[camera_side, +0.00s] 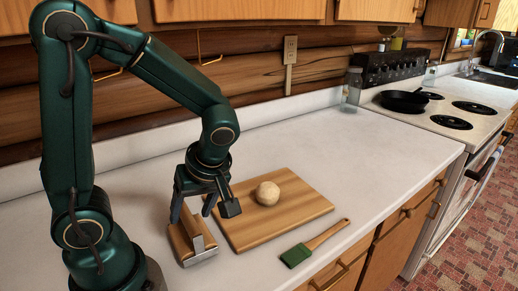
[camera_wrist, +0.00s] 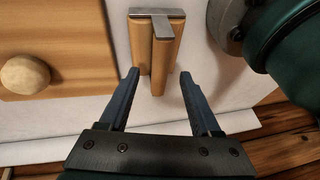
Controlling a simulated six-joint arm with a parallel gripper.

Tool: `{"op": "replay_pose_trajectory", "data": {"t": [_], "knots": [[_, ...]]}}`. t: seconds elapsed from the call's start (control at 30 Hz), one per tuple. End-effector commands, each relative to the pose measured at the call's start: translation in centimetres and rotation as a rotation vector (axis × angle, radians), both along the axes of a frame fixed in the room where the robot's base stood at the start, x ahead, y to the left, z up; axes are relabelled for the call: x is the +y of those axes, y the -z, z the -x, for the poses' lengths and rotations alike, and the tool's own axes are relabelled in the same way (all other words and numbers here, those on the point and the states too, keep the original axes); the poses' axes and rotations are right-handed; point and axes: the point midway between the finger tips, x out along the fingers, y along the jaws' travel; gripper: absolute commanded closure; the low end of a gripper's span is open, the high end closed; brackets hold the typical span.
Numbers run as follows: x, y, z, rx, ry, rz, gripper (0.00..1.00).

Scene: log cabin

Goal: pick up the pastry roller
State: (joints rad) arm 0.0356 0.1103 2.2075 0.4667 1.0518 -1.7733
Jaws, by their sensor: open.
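The pastry roller (camera_side: 179,241) appears to be the wooden piece with a grey metal bracket, lying on the white counter at the left of the cutting board. In the wrist view the roller (camera_wrist: 164,60) shows two parallel wooden parts with a T-shaped metal bracket at the top. My gripper (camera_side: 206,212) is open above the roller, its dark fingers pointing down. In the wrist view my gripper (camera_wrist: 159,76) has one finger on each side of the roller's near end. Whether either finger touches it, and the height gap, cannot be told. Nothing is held.
A wooden cutting board (camera_side: 312,205) with a dough ball (camera_side: 267,193) lies right of the roller. A green-headed tool with a wooden handle (camera_side: 314,243) lies in front of the board. A glass jar (camera_side: 352,87) and the stove with a black pan (camera_side: 404,101) are farther right.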

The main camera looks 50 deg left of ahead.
Motion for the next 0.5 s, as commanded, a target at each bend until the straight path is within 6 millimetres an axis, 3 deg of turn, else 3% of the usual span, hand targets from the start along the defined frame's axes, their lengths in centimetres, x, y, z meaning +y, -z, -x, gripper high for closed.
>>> {"op": "replay_pose_trajectory", "data": {"t": [0.2, 0.5], "knots": [[0.8, 1.8, 0.4, 0.005, -0.002, 0.0, 0.36], [0.9, 2.1, 0.3, 0.001, -0.001, 0.001, 0.36]]}}
